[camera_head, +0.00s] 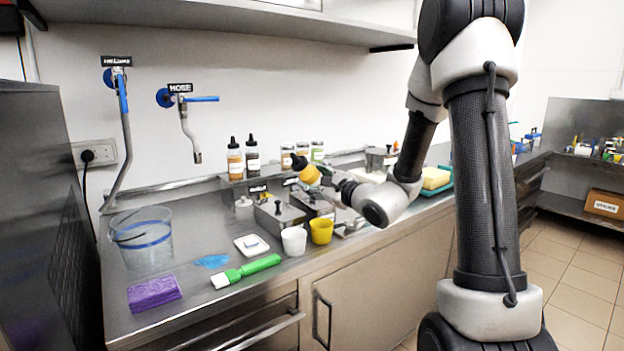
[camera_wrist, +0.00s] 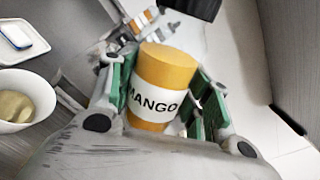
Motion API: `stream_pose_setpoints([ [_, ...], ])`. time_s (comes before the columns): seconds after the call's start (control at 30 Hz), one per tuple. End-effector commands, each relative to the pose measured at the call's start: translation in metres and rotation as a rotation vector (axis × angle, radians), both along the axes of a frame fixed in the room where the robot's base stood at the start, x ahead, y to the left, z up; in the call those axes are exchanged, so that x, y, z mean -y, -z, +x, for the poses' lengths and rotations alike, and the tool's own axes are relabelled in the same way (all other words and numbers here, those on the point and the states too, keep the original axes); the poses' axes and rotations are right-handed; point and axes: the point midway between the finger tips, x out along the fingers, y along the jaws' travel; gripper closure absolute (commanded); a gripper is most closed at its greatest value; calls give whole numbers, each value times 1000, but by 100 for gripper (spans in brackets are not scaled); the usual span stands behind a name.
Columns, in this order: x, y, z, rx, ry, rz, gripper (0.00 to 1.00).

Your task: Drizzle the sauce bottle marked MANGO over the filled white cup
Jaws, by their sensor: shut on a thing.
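The sauce bottle marked MANGO (camera_wrist: 160,88) is orange with a white label and a black cap. My gripper (camera_wrist: 163,100) is shut on its body, with green-lined fingers on both sides. In the head view the bottle (camera_head: 309,175) is tilted, its black cap up and to the left, held above the counter by my gripper (camera_head: 322,180). The white cup (camera_head: 293,241) stands upright near the counter's front edge, below and apart from the bottle. In the wrist view the white cup (camera_wrist: 14,124) is at the left, filled with something olive-tan.
A yellow cup (camera_head: 321,231) stands right beside the white cup. A white dish (camera_head: 251,246), a green-handled brush (camera_head: 246,271), a purple cloth (camera_head: 154,293) and a clear bucket (camera_head: 142,240) lie to the left. Other sauce bottles (camera_head: 235,160) stand at the back.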

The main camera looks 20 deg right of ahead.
Motion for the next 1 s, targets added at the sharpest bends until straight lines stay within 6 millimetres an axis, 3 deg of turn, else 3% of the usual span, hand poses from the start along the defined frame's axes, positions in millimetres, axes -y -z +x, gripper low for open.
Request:
stream_pose_setpoints([
  [0.33,33,23,12,169,2,-458,76],
  [0.67,35,58,13,361,0,-982,76],
  [1.0,18,25,7,496,0,-1338,76],
])
